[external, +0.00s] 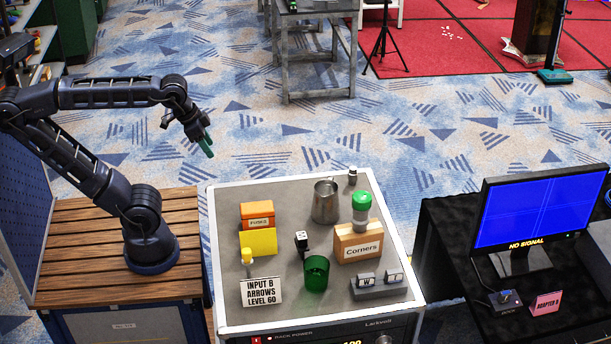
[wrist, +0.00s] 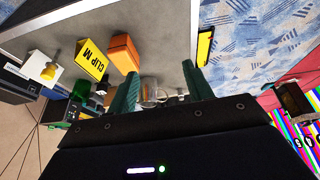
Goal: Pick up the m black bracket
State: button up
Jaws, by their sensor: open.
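A small black piece with a white face (external: 302,241), likely the m black bracket, stands near the middle of the grey cabinet top (external: 290,200). In the wrist view a small dark and white piece (wrist: 101,88) beside the yellow CLIP M card (wrist: 91,60) may be the same one; it is partly hidden. My gripper (external: 207,146) is open and empty, raised beyond the cabinet's far left corner, well apart from the piece. Its two green fingers also show in the wrist view (wrist: 160,84).
Around the piece stand the yellow card (external: 258,241), an orange box (external: 257,215), a green cup (external: 316,274), a metal pitcher (external: 325,202), a Corners box (external: 358,243) bearing a green-lidded jar (external: 361,207), and a white sign (external: 262,292). The cabinet's far left top is clear.

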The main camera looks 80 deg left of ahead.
jog(key=w+d+f+n+g+h, duration=0.35)
jog(key=w+f+n, duration=0.2)
jog(key=w, duration=0.45)
jog(key=w+d+f+n+g+h, duration=0.2)
jog(key=w+d+f+n+g, duration=0.25)
jog(key=w, duration=0.55)
jog(key=w+d+r+n+t+y, duration=0.1)
jog(key=w+d+r+n+t, duration=0.1)
jog(key=d+r+n, duration=0.4)
jog(key=w+d+r+n+t, duration=0.2)
jog(key=d+r, duration=0.2)
jog(key=d, duration=0.5)
send_near(302, 234)
jog(key=x, duration=0.4)
jog(key=shift+w+f, duration=0.15)
jog(key=shift+f, duration=0.2)
jog(key=shift+x, duration=2.85)
jog(key=shift+d, duration=0.15)
